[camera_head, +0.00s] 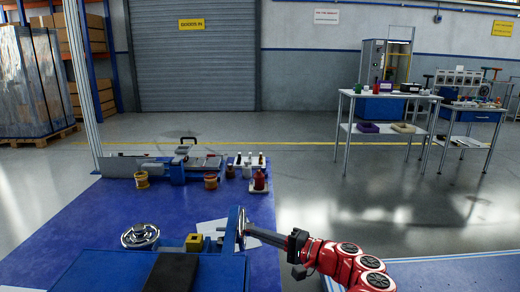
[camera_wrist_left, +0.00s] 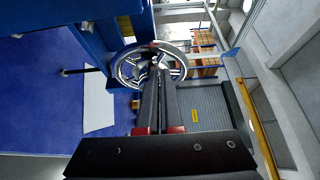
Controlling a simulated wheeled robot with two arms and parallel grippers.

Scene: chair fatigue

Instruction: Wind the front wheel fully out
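A wheel (camera_head: 241,228) stands nearly edge-on to the head camera, on the upright blue plate of the blue machine (camera_head: 233,265). In the left wrist view it is a chrome spoked handwheel (camera_wrist_left: 182,56). A second chrome handwheel (camera_head: 140,236) lies flat on the machine at left. The task's front wheel is not marked. My left gripper (camera_head: 250,235) reaches in from the lower right, its tips at the upright wheel. In the left wrist view, its dark fingers (camera_wrist_left: 158,72) are close together over the hub; whether they grip anything is unclear. My right gripper is out of view.
A yellow block (camera_head: 194,242) and white sheet (camera_head: 266,235) are near the wheels. Bottles, brown cups and tools (camera_head: 211,181) stand farther back on the blue mat (camera_head: 75,225). Workbenches (camera_head: 390,96) stand at back right. The grey floor between is clear.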

